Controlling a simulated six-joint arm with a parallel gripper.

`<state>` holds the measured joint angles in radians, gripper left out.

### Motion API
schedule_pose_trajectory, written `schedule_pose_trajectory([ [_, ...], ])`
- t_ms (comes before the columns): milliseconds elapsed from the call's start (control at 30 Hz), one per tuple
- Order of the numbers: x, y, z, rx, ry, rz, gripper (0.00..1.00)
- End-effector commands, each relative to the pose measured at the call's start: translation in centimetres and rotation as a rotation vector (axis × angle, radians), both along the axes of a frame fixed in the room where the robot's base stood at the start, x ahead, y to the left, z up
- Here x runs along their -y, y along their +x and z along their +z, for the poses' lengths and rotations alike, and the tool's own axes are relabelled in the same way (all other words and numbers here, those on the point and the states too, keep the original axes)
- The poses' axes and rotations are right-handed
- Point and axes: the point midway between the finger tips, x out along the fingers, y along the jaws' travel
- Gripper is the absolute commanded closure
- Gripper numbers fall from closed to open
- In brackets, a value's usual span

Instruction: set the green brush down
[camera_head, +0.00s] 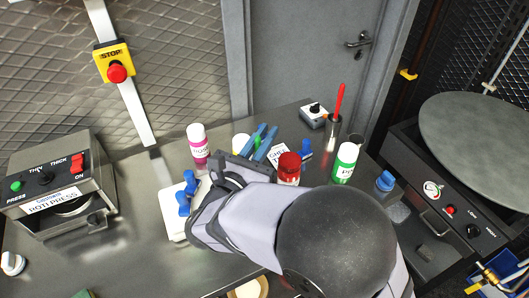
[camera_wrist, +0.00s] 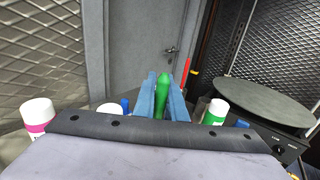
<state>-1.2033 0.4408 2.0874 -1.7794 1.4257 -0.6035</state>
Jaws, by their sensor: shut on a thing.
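My gripper (camera_head: 261,143) has two blue fingers and points toward the back of the steel counter (camera_head: 130,244). In the wrist view the green brush (camera_wrist: 164,93) stands up between the blue fingers, and my gripper is shut on it. In the head view only a small bit of green shows between the fingers; my arm hides the rest. I cannot tell whether the brush touches the counter.
A pink-labelled bottle (camera_head: 198,143) stands left of my gripper. A roti press (camera_head: 60,185) is far left.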

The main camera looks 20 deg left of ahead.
Motion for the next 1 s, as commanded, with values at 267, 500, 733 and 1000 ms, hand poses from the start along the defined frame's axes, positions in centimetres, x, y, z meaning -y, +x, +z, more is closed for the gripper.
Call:
schedule_pose_trajectory([
  [267, 0.0, 0.0, -0.9, 0.001, 0.0, 0.0, 1.0],
  [500, 0.0, 0.0, -3.5, 0.0, -0.003, 0.001, 1.0],
  [733, 0.0, 0.0, -4.8, 0.001, 0.001, 0.0, 1.0],
  [1000, 0.0, 0.0, -4.9, 0.001, 0.002, 0.0, 1.0],
])
